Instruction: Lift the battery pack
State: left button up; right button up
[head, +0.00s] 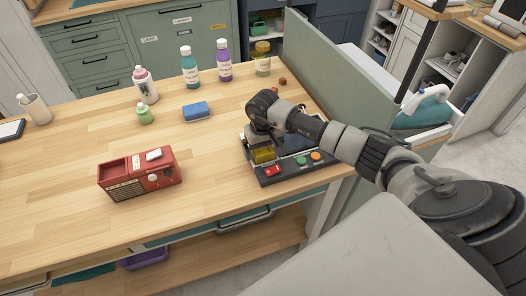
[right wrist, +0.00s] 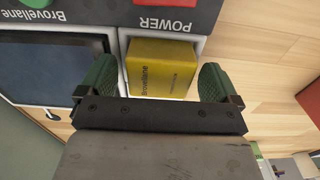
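The yellow battery pack (head: 264,155) sits in the dark device (head: 300,178) at the right side of the wooden table. In the right wrist view, the battery pack (right wrist: 162,68) lies in a pale recess beside the word POWER and a dark screen (right wrist: 55,68). My right gripper (right wrist: 158,78) is open, with one green finger on each side of the pack and a visible gap at both sides. In the head view the right gripper (head: 262,138) is over the device and mostly hidden by its own wrist. My left gripper is not in view.
A red radio-like box (head: 140,175) stands left of the device. A blue sponge (head: 197,111), several bottles and small brown cubes (head: 278,82) are further back. A green panel (head: 325,60) rises beyond the table's right edge. The table's middle is clear.

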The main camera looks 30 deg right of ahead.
aim_at(267, 149)
jog(key=c, duration=1)
jog(key=shift+r, duration=0.15)
jog(key=shift+r+b, duration=0.3)
jog(key=r, duration=0.1)
jog(key=r+b, duration=0.1)
jog(key=s+r+b, duration=0.1)
jog(key=shift+d+r, duration=0.3)
jog(key=shift+d, duration=0.1)
jog(key=s+d+r+b, duration=0.3)
jog(key=s+r, duration=0.3)
jog(key=s, duration=0.3)
jog(key=shift+s+d+r, duration=0.15)
jog(key=shift+d+r, duration=0.15)
jog(key=shift+d, duration=0.6)
